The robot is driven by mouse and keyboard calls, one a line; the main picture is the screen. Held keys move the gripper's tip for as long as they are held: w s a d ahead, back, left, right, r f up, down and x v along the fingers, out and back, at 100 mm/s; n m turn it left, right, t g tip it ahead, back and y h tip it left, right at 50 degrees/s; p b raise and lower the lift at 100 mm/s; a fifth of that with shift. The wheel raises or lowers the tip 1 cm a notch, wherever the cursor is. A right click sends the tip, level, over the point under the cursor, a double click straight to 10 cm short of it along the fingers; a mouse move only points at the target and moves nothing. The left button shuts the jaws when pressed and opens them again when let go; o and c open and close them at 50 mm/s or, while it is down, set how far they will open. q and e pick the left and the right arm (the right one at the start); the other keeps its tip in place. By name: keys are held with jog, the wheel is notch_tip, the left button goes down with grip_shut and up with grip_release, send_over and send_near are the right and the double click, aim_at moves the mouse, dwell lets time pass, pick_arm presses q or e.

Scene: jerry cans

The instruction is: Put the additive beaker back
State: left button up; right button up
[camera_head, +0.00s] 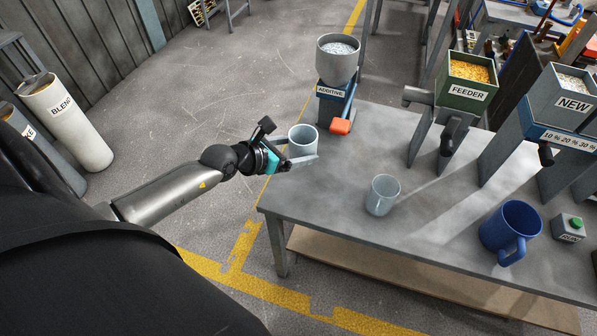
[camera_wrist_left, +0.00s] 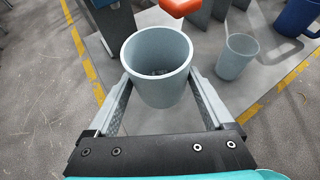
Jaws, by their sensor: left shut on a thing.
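My left gripper (camera_head: 298,160) is shut on a grey, translucent beaker (camera_head: 303,138), held upright at the left edge of the table (camera_head: 330,200). In the left wrist view the same beaker (camera_wrist_left: 157,60) sits between the two fingers, its open top facing the camera; a few small specks show at its bottom. A second similar beaker (camera_head: 382,196) stands on the table to the right and looks empty. The additive dispenser (camera_head: 338,62), with a grey hopper of white pellets and an orange-red tip (camera_head: 341,126), stands behind the held beaker. My right gripper is not in view.
The feeder (camera_head: 467,80) with yellow pellets and the NEW dispenser (camera_head: 568,95) stand at the back right. A blue mug (camera_head: 511,230) and a box with a green button (camera_head: 571,227) are at the right. The table's middle and front left are mostly clear.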

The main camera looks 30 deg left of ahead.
pick_arm(q)
notch_tip(320, 180, down, 9)
jog(key=b, duration=0.4)
jog(key=shift+w, duration=0.1)
jog(key=shift+f+b, duration=0.65)
jog(key=shift+f, duration=0.05)
notch_tip(320, 180, down, 2)
jog(key=shift+f+b, duration=0.2)
jog(key=shift+b, duration=0.65)
jog(key=shift+f, duration=0.5)
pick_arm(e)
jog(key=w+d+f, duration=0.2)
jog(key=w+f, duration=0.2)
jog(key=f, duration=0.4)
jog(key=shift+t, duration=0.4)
pick_arm(q)
jog(key=shift+b, duration=0.3)
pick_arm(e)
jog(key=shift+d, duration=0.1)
